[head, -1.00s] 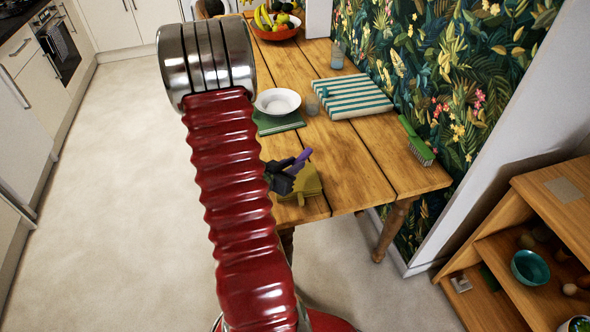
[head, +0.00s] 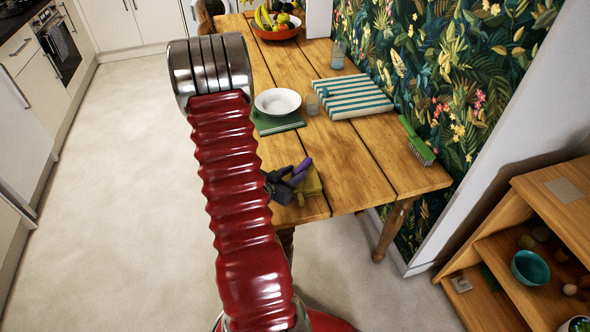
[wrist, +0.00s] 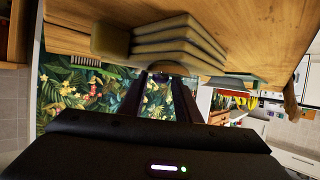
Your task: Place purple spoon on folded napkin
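The purple spoon (head: 302,168) shows mainly as its handle, at the table's near corner in the head view. The folded napkin (head: 312,184) is a yellowish stack just below and right of it. In the wrist view, where the room appears upside down, the layered napkin (wrist: 175,42) is at the top. My gripper (head: 285,182) is at the spoon, over the napkin's left side. Its dark fingers (wrist: 160,97) stand apart with wallpaper visible between them. A small dark rounded end, probably the spoon's, shows by the stack. Whether the whole spoon touches the napkin is unclear.
A striped cloth (head: 352,95), green brush (head: 416,140) and fruit bowl (head: 276,33) are also on the table (head: 345,165). A wooden shelf (head: 530,215) stands right.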

